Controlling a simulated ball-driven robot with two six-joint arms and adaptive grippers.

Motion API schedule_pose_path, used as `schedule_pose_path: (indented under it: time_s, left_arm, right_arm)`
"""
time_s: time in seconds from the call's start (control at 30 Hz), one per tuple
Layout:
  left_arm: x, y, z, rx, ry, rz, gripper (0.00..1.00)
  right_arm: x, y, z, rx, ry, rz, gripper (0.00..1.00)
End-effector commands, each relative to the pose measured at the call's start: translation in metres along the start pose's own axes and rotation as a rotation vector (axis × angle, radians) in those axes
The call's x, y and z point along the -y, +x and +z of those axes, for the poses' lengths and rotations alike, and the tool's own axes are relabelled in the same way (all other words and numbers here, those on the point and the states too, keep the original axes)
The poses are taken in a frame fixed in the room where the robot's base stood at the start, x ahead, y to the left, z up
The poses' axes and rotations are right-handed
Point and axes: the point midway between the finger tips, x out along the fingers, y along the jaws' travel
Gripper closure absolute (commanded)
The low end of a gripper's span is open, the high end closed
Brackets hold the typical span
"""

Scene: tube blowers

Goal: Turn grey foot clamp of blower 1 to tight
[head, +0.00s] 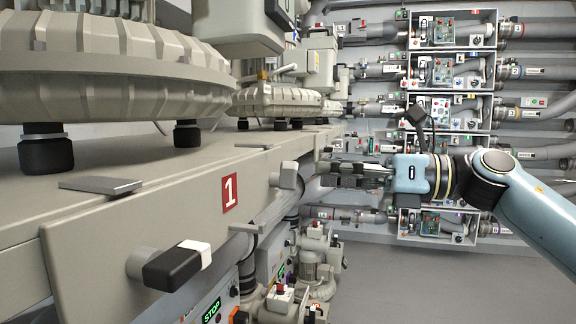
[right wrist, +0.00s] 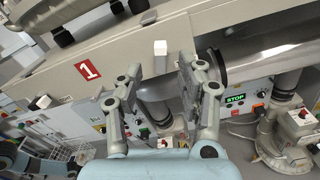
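Blower 1 (head: 120,70) is a large beige ribbed housing on black feet, above a beam with a red "1" label (head: 230,192). A flat grey clamp lever (head: 100,185) lies on the ledge by the near feet, and a second flat grey lever (head: 253,145) lies farther along. In the right wrist view a grey lever (right wrist: 148,18) shows by a black foot. I cannot tell how tight either is. My right gripper (head: 325,173) is beside the beam's far part. In the right wrist view my right gripper (right wrist: 160,73) is open and empty, below the ledge.
A black-and-white handle (head: 178,265) juts from the beam's near part. A pale square-ended knob (head: 290,177) juts out near my right gripper, and shows between the fingers in the wrist view (right wrist: 160,47). Pipes and a green STOP display (right wrist: 235,99) are below. The floor (head: 400,290) is clear.

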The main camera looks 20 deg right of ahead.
Motion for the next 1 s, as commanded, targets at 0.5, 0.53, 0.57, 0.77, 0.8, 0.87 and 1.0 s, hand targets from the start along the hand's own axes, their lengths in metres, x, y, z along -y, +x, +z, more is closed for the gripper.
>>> schedule_pose_path:
  time_s: [0.5, 0.53, 0.57, 0.77, 0.8, 0.87, 1.0]
  left_arm:
    - [0.003, -0.016, 0.011, 0.019, 0.002, -0.002, 0.6]
    - [0.003, -0.016, 0.011, 0.019, 0.002, -0.002, 0.6]
    - [0.003, -0.016, 0.011, 0.019, 0.002, -0.002, 0.6]
    - [0.003, -0.016, 0.011, 0.018, 0.002, -0.002, 0.6]
    - [0.003, -0.016, 0.011, 0.018, 0.001, -0.002, 0.6]
    - [0.003, -0.016, 0.011, 0.018, 0.002, -0.002, 0.6]
    - [0.003, -0.016, 0.011, 0.018, 0.002, -0.002, 0.6]
  right_arm:
    - [0.0, 0.069, 0.0, 0.0, 0.005, 0.0, 0.62]
    - [0.0, 0.07, 0.0, 0.0, 0.004, 0.0, 0.62]
    - [0.0, 0.071, 0.0, 0.0, 0.004, 0.0, 0.62]
    - [0.0, 0.071, -0.001, -0.001, 0.004, 0.0, 0.62]
    - [0.0, 0.071, -0.001, -0.001, 0.004, 0.0, 0.64]
    - [0.0, 0.071, -0.001, -0.001, 0.004, 0.0, 0.72]
    - [0.0, 0.07, -0.001, 0.0, 0.004, 0.0, 0.9]
